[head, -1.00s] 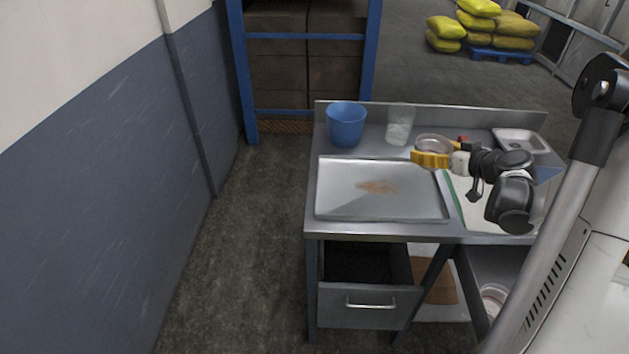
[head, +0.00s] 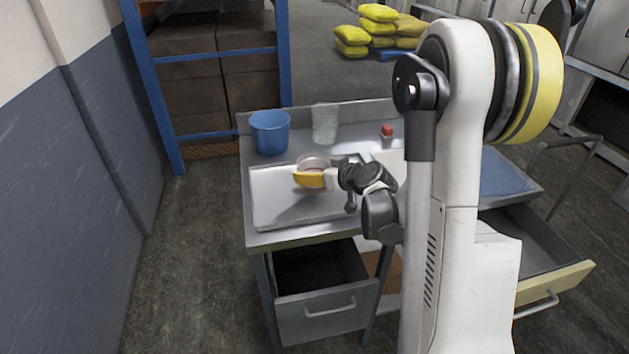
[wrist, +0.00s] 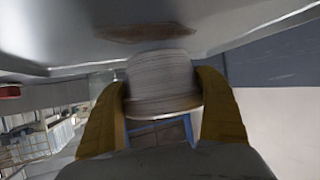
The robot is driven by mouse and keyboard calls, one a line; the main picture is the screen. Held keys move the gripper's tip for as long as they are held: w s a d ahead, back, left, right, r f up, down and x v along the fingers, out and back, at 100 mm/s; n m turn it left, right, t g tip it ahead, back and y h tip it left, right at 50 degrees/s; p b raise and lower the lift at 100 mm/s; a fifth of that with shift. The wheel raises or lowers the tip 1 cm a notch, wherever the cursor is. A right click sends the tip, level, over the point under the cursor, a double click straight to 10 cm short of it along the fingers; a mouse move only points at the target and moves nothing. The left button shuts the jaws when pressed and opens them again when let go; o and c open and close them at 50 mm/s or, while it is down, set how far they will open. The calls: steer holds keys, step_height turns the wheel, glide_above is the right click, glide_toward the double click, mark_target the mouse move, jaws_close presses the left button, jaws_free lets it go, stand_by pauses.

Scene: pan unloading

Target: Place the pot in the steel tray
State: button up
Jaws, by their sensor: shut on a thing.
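The pot (head: 314,161) is a small round metallic vessel. It is over the back part of the steel tray (head: 272,212), a shallow rectangular tray on the steel worktable. My gripper (head: 308,178), with yellow fingers, is shut on the pot. In the wrist view the ribbed grey pot (wrist: 163,78) sits between both yellow fingers, close to the tray surface (wrist: 60,45) and its brown stain (wrist: 145,32). I cannot tell whether the pot touches the tray. My fingers and wrist hide part of the pot and the tray's right side.
A blue bucket (head: 270,133) and a clear container (head: 325,124) stand behind the tray. A small red object (head: 387,131) lies at the back right. An open drawer (head: 322,308) juts out below the table's front. A blue rack (head: 150,90) stands behind.

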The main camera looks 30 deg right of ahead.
steer(key=shift+f+b, duration=0.4)
steer(key=shift+f, duration=0.95)
steer(key=shift+f, duration=0.2)
steer(key=o, duration=1.1)
steer(key=shift+r, duration=0.1)
